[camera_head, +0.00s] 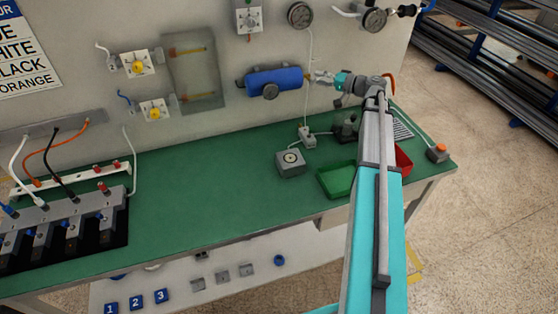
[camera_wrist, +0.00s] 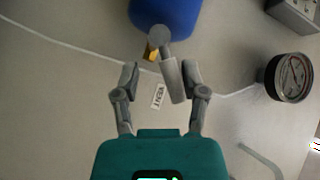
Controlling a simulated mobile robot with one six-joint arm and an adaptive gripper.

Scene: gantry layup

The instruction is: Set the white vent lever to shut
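The vent lever (camera_wrist: 173,82) is a pale grey-white bar in the wrist view, slanting down from a round grey valve hub (camera_wrist: 159,37) at the end of the blue tank (camera_wrist: 168,14). A VENT label (camera_wrist: 158,96) is on the wall beside it. My gripper (camera_wrist: 160,70) is open, with one finger on each side of the lever. The lever lies close to the right finger; I cannot tell whether they touch. In the head view, my gripper (camera_head: 318,78) is at the right end of the blue tank (camera_head: 273,82), where the lever is too small to make out.
A round gauge (camera_wrist: 290,78) is right of the lever in the wrist view. Below the tank, the green bench (camera_head: 210,195) holds a grey box with a round dial (camera_head: 290,163), a green tray (camera_head: 338,180) and a red tray (camera_head: 404,160). The bench's middle is clear.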

